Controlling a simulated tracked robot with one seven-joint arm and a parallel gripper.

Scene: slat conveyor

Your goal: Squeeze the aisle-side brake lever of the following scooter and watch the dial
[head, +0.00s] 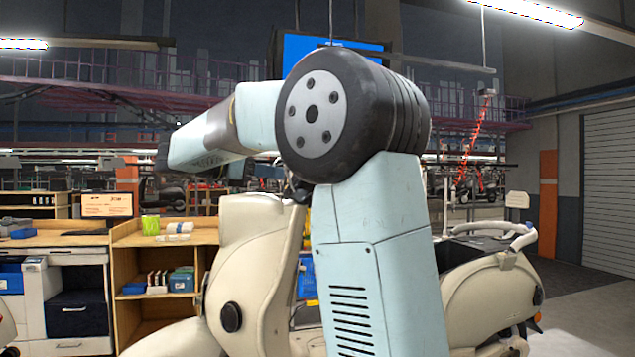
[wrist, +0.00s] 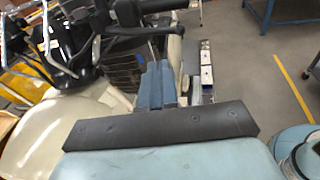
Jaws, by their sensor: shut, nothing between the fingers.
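A cream scooter (head: 240,255) stands behind my arm in the head view, its handlebar area mostly hidden by the arm. In the wrist view its cream body (wrist: 60,120) is at the left. A dark handlebar grip (wrist: 160,6) runs across the top, with a thin black lever (wrist: 140,31) below it. My gripper (wrist: 160,75) shows blue fingers pressed together, empty, below the lever in the picture. I cannot tell the exact gap between them. My gripper is hidden in the head view. I cannot make out a dial in either view.
A wooden workbench with shelves (head: 128,275) stands behind the scooter at the left. A grey floor with a yellow line (wrist: 292,85) lies open at the right of the wrist view. A blue table (wrist: 290,12) stands at its top right.

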